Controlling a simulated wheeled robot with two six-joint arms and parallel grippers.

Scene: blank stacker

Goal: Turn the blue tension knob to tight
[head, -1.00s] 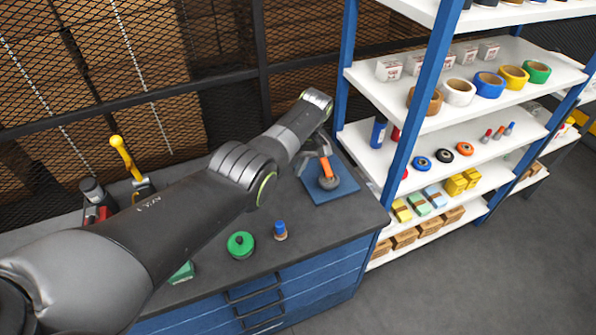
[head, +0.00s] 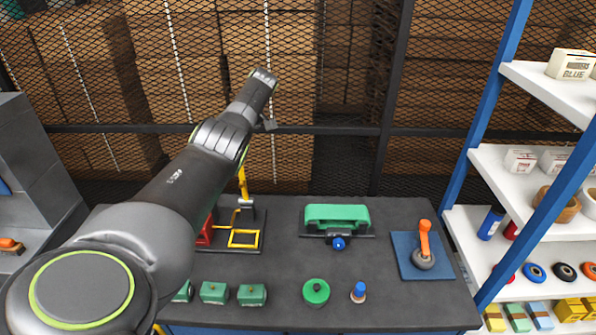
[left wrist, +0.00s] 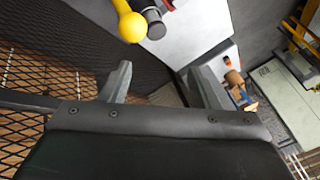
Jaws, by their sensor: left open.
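A small blue knob (head: 338,243) is on the front of a green machine (head: 337,218) with a dark base, at the back middle of the bench. Its turn position is too small to tell. My left gripper (head: 270,122) is raised in front of the mesh at the back, up and left of the green machine, and touches nothing. In the left wrist view my left gripper (left wrist: 163,85) is open, with its fingers apart and nothing between them. The knob does not show in that view. My right gripper is not in view.
An orange-handled tool (head: 424,245) stands on a blue mat (head: 404,262) at the bench's right. A blue-topped peg (head: 358,292), a round green item (head: 316,292) and small green blocks (head: 214,292) sit near the front. A yellow-handled press (head: 243,190) stands left. Blue-framed shelves (head: 505,172) are right.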

